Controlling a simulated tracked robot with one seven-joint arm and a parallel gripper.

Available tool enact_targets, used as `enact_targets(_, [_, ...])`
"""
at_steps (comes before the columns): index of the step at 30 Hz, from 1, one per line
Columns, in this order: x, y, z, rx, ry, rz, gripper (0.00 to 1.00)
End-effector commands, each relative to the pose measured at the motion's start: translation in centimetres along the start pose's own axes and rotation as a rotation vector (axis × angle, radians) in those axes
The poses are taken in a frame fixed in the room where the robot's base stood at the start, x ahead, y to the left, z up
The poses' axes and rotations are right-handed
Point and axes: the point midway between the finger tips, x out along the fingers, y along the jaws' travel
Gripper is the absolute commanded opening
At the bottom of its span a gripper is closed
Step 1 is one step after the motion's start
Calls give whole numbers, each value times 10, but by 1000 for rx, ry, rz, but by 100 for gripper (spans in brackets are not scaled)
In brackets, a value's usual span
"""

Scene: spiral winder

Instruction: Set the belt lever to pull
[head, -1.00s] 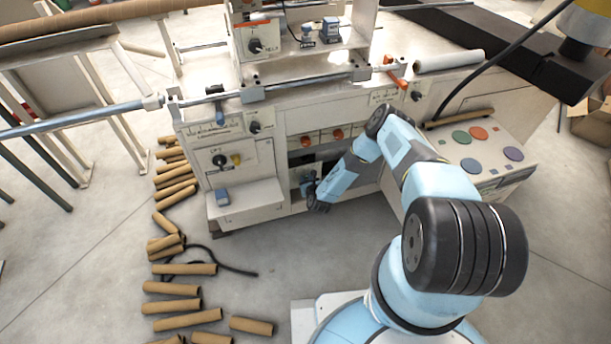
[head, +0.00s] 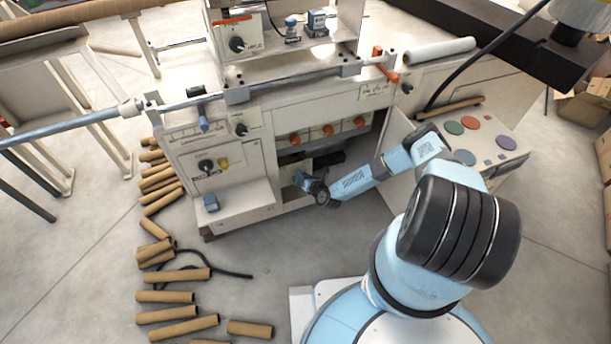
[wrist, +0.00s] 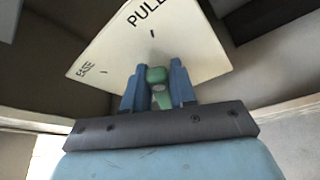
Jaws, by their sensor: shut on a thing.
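The belt lever (wrist: 158,76) is green and shows in the wrist view between the two blue fingers of my gripper (wrist: 157,68). My gripper is shut on it. Behind it is a cream plate (wrist: 205,48) with "PULL" at the top and "EASE" at the left, each by a short black tick. The lever's head lies below the PULL tick; its exact setting is hard to tell, as the fingers cover its sides. In the head view my gripper (head: 304,181) reaches into the open lower bay of the white machine (head: 290,100), and the lever is too small and hidden to make out.
An open door panel (head: 400,132) stands right of the bay, close to my arm. A white shelf (head: 240,200) juts out at the left. Orange knobs (head: 328,130) line the panel above. Cardboard tubes (head: 180,275) lie on the floor at left.

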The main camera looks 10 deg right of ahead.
Motion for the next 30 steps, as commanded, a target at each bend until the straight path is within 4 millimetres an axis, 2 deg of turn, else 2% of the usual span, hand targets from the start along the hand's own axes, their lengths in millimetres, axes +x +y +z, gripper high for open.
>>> enact_targets(15, [1, 3, -2, 14, 2, 13, 0])
enact_targets(16, [1, 3, -2, 14, 2, 13, 28])
enact_targets(21, [1, 4, -2, 13, 4, 15, 45])
enact_targets(30, [1, 6, -3, 12, 5, 18, 47])
